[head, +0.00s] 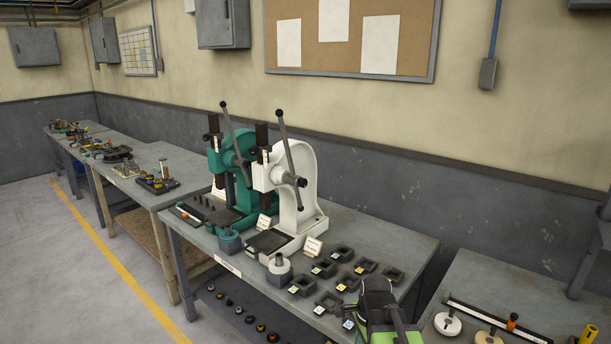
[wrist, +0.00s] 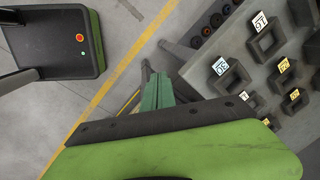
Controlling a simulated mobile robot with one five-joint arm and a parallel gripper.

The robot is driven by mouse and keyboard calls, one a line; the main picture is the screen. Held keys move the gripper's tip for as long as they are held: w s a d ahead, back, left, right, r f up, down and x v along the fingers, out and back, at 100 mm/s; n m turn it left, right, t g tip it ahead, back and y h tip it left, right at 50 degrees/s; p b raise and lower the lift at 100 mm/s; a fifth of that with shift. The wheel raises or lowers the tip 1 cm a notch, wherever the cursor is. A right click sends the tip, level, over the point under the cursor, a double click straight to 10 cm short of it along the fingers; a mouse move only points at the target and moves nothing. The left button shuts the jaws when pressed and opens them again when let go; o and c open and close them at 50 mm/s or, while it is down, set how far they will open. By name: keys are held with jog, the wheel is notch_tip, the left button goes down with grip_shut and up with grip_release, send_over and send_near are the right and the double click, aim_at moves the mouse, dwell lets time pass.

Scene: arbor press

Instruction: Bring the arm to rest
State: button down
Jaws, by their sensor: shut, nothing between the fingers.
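My gripper (wrist: 158,88) shows in the wrist view as two green fingers closed together with nothing between them. It points down past the table's edge, over the floor beside the bench. In the head view part of my arm (head: 385,312), green and dark grey, shows at the bottom right in front of the bench's near end. I cannot make out the fingertips there.
The bench (head: 385,228) carries a white arbor press (head: 305,190), a green arbor press (head: 236,150) and several dark square blocks with number tags (head: 343,254). In the wrist view tagged blocks (wrist: 268,42) lie right of my gripper. Grey floor (head: 70,270) is clear at left.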

jog(key=s+n, duration=0.1)
jog(key=n, duration=0.4)
jog(key=s+n+g, duration=0.1)
jog(key=s+n, duration=0.1)
jog(key=n, duration=0.3)
jog(key=s+n, duration=0.2)
jog(key=n, duration=0.3)
jog(key=shift+s+f+h, duration=0.15)
jog(key=shift+s+h, duration=0.1)
jog(key=shift+h, duration=0.05)
jog(key=shift+d, duration=0.2)
